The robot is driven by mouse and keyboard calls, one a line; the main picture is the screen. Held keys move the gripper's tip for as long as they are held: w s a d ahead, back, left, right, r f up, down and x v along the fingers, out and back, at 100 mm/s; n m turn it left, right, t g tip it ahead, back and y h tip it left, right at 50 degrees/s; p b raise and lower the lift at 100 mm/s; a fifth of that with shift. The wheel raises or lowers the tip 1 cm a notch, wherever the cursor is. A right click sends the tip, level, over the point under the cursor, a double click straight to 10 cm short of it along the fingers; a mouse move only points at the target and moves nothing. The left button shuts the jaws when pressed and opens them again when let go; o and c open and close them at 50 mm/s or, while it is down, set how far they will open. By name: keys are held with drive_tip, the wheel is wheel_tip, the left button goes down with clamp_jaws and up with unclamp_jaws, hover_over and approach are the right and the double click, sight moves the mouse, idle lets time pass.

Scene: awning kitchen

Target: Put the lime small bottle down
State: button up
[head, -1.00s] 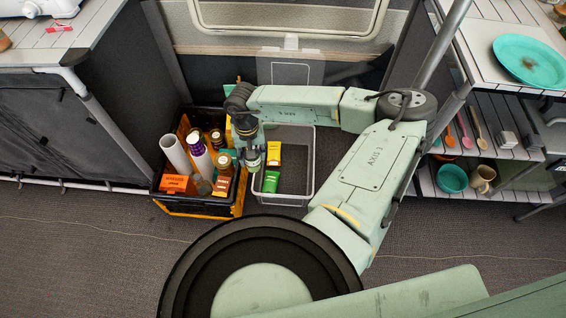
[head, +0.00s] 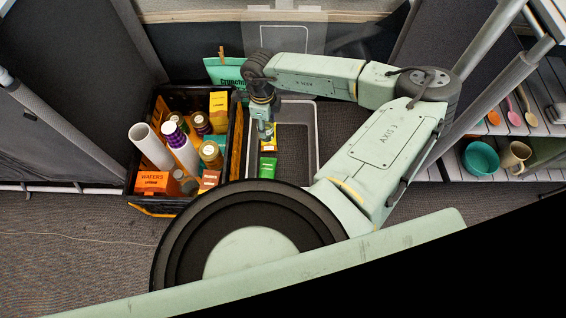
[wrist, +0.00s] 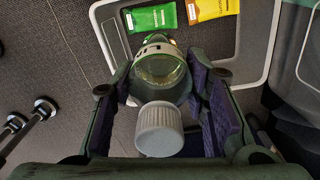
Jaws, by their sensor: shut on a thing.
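The lime small bottle (wrist: 160,68) shows in the wrist view between my gripper's two fingers. It has a grey ribbed cap (wrist: 160,128) toward the camera and a clear, greenish body pointing away. My gripper (wrist: 160,85) is shut on it. In the head view my gripper (head: 264,132) points down at the left side of the grey bin (head: 315,150); the bottle cannot be made out there. In the wrist view the bin's pale rim (wrist: 112,38) lies beyond the bottle. Whether the bottle touches anything below cannot be told.
The bin holds a green packet (head: 268,170) and a yellow packet (head: 269,143), partly hidden by my gripper. A black-and-orange crate (head: 232,150) full of bottles, tubes and boxes stands close on the left. A teal bag (head: 225,72) stands behind. The bin's right part looks bare.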

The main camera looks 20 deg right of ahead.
drive_tip(key=s+d+f+m+b, duration=0.1)
drive_tip(key=d+f+m+b, duration=0.2)
drive_tip(key=f+m+b, duration=0.3)
drive_tip(key=s+d+f+m+b, duration=0.1)
drive_tip(key=d+f+m+b, duration=0.2)
drive_tip(key=f+m+b, duration=0.4)
drive_tip(key=s+d+f+m+b, duration=0.1)
drive_tip(key=d+f+m+b, duration=0.3)
drive_tip(key=f+m, duration=1)
drive_tip(key=shift+d+f+m+b, duration=0.1)
drive_tip(key=shift+f+m+b, duration=0.05)
drive_tip(key=shift+m+b, duration=0.7)
drive_tip(key=shift+f+m+b, duration=0.1)
drive_tip(key=shift+m+b, duration=0.5)
drive_tip(key=shift+m, duration=0.35)
drive_tip(key=shift+f, duration=0.15)
drive_tip(key=o, duration=1.3)
wheel_tip(320, 180, up, 12)
drive_tip(key=p, duration=0.3)
drive_tip(key=shift+p, duration=0.35)
drive_tip(key=shift+s, duration=0.1)
